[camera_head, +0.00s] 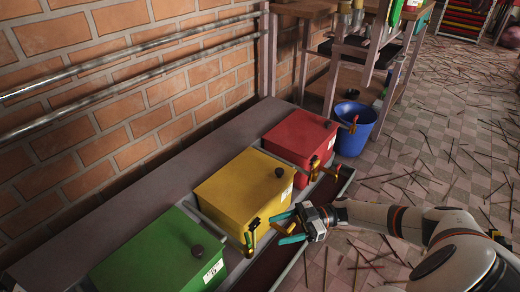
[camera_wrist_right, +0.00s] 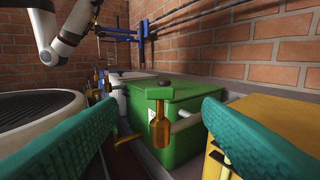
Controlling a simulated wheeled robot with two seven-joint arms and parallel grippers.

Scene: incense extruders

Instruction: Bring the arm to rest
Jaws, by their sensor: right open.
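My right gripper (camera_head: 276,229) is open in front of the yellow extruder box (camera_head: 238,186), close to its gold-coloured outlet fittings (camera_head: 250,241). In the right wrist view its two teal fingers (camera_wrist_right: 160,108) are spread wide, with nothing gripped between them. From the head view I cannot tell whether a finger touches the yellow box's fittings. A white arm link of mine (camera_wrist_right: 68,38) shows at upper left in the wrist view; my left gripper is not seen.
The green (camera_head: 158,252) and red (camera_head: 300,138) boxes flank the yellow one along the brick wall. A dark trough (camera_head: 326,190) runs along their fronts. A blue bucket (camera_head: 354,130) stands beyond the red box. Thin sticks litter the tiled floor (camera_head: 440,130) at right.

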